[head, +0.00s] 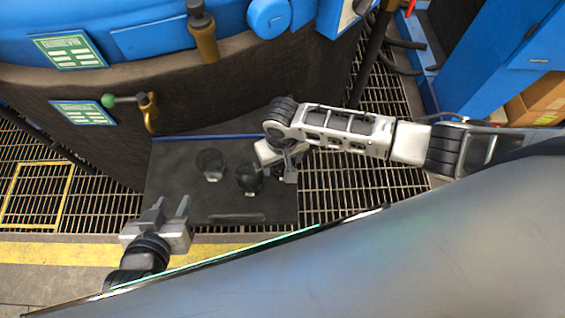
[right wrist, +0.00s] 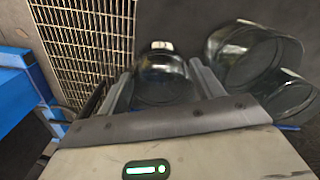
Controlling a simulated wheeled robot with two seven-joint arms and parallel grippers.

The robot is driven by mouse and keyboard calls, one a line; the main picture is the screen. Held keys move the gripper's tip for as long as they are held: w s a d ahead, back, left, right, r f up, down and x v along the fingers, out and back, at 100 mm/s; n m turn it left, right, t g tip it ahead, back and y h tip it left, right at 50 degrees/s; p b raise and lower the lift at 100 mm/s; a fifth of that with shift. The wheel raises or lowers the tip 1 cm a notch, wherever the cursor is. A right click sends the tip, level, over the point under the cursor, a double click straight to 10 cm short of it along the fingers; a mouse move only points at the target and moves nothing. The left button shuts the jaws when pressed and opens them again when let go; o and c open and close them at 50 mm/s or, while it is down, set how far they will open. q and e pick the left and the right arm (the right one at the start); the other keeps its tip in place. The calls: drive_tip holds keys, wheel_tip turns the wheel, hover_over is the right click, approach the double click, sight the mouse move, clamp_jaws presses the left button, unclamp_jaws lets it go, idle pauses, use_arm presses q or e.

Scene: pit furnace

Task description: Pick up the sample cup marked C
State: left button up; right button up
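Several dark glass sample cups stand on a black tray (head: 170,205). One cup (head: 211,163) is at the left with a pale label at its front. Another cup (head: 249,178) is to its right, beside my right gripper (head: 281,173). In the right wrist view a cup (right wrist: 162,77) with a white tab lies between my right gripper's parted fingers (right wrist: 162,82); I cannot tell whether they touch it. Two other cups (right wrist: 240,52) (right wrist: 288,96) are to its right. My left gripper (head: 171,206) is open and empty, left of the tray's front.
A large blue and dark furnace wall (head: 245,85) rises behind the tray, with a brass-handled valve (head: 149,110). Metal floor grating (head: 345,195) surrounds the tray. A blue cabinet (head: 500,60) stands at the right.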

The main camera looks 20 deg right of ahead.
drive_tip(key=c, duration=0.6)
drive_tip(key=shift+o, duration=0.2)
drive_tip(key=shift+r, duration=0.1)
